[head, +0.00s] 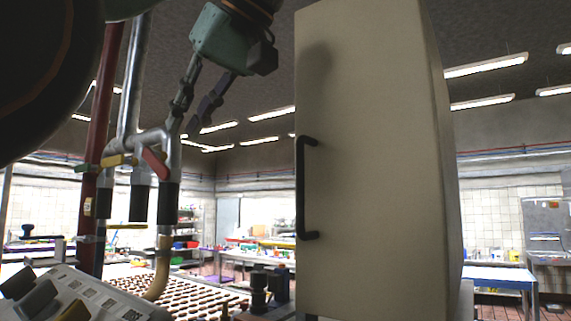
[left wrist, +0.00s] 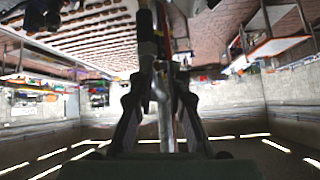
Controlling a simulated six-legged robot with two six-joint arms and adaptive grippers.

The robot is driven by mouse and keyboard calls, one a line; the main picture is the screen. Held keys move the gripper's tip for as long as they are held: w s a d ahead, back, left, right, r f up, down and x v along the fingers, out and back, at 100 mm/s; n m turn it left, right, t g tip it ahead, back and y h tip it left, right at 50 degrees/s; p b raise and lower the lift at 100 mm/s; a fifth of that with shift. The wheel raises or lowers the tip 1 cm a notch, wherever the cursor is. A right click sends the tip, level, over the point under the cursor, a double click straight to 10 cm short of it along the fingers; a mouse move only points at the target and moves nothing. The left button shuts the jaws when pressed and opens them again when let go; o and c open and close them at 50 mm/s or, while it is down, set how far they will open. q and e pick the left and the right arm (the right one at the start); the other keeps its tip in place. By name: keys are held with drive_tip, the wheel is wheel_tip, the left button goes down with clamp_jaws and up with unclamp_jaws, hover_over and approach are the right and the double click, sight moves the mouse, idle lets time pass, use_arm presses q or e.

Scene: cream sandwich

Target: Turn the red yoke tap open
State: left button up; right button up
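The red tap handle (head: 155,161) is a short lever on a grey metal pipe fitting (head: 158,138) at the left of the head view. It slants down to the right. My left gripper (head: 185,126) hangs from above, its fingers pointing down just right of and above the red handle. Its two fingers are apart, with nothing seen held. In the left wrist view the fingers (left wrist: 160,76) stand either side of the metal pipe (left wrist: 163,118) in the picture; whether they touch it is unclear. The red handle is not clearly seen there. My right gripper is out of view.
A yellow handle (head: 118,160) sits left of the red one, near a red upright pipe (head: 102,105). A tall cream cabinet (head: 372,170) with a black handle (head: 302,190) stands to the right. A control panel (head: 85,298) and a tray of brown rounds (head: 195,296) lie below.

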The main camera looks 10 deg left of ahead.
sight(159, 159)
use_arm(q)
drive_tip(key=a+f+b, duration=0.1)
drive_tip(key=w+a+f+n+b, duration=0.1)
drive_tip(key=a+f, duration=0.1)
drive_tip(key=a+f+n+b, duration=0.1)
drive_tip(key=a+f, duration=0.1)
drive_tip(key=shift+w+f+g, duration=0.2)
drive_tip(key=shift+f+g, duration=0.05)
drive_tip(key=shift+g, duration=0.05)
drive_tip(key=shift+w+a+f, duration=0.1)
drive_tip(key=shift+w, duration=0.1)
drive_tip(key=shift+s, duration=0.55)
drive_tip(key=shift+c, duration=1.1)
drive_tip(key=shift+w, duration=0.4)
clamp_jaws()
drive_tip(key=shift+s, duration=0.2)
